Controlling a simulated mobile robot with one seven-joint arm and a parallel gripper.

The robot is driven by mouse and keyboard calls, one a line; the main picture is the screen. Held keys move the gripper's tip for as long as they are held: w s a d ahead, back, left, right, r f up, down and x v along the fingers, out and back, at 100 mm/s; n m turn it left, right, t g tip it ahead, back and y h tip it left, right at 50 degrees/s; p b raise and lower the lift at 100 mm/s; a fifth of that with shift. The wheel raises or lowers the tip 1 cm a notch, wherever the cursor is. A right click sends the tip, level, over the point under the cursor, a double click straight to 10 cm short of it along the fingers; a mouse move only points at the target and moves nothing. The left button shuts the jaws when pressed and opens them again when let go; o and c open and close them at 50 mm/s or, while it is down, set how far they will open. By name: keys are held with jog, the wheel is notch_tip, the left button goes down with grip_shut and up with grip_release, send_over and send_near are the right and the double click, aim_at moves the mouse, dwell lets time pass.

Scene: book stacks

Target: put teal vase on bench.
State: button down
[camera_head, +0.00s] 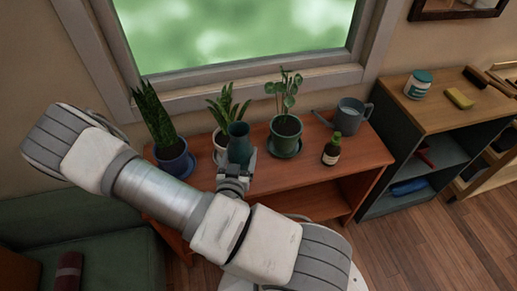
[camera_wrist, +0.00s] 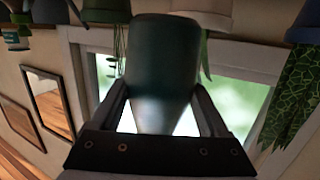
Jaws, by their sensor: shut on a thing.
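The teal vase (camera_head: 239,143) is dark and tall, and stands out among the plants under the window in the head view. My gripper (camera_head: 234,180) is shut on it, with a finger on each side in the wrist view, where the vase (camera_wrist: 163,60) fills the middle. The head view does not clearly show whether the vase's base touches the wood below. A reddish-brown wooden bench-like unit (camera_head: 335,177) with a lower shelf stands under the window. A green padded seat (camera_head: 115,262) is at lower left; I cannot tell which of these is the bench.
On the wooden unit stand a blue-potted plant (camera_head: 176,163), a white-potted plant (camera_head: 220,140), a green-potted plant (camera_head: 286,130), a dark bottle (camera_head: 332,150) and a watering can (camera_head: 350,117). A dark shelf unit (camera_head: 443,115) stands at right.

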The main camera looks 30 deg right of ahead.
jog(key=shift+w+r, duration=0.1)
jog(key=shift+w, duration=0.1)
jog(key=w+a+f+b, duration=0.1)
jog(key=b, duration=0.2)
jog(key=shift+a+f+b, duration=0.35)
jog(key=shift+f+b, duration=0.05)
jog(key=shift+w+a+f+b, duration=0.9)
jog(key=shift+a+f+b, duration=0.55)
jog(key=shift+b, duration=0.5)
jog(key=shift+w+a+f+b, duration=0.95)
jog(key=shift+a+f+b, duration=0.25)
jog(key=shift+f+b, duration=0.6)
jog(key=shift+w+a+f+b, duration=0.9)
jog(key=shift+a+f+b, duration=0.45)
jog(key=shift+b, duration=0.75)
jog(key=shift+f, duration=0.2)
grip_release()
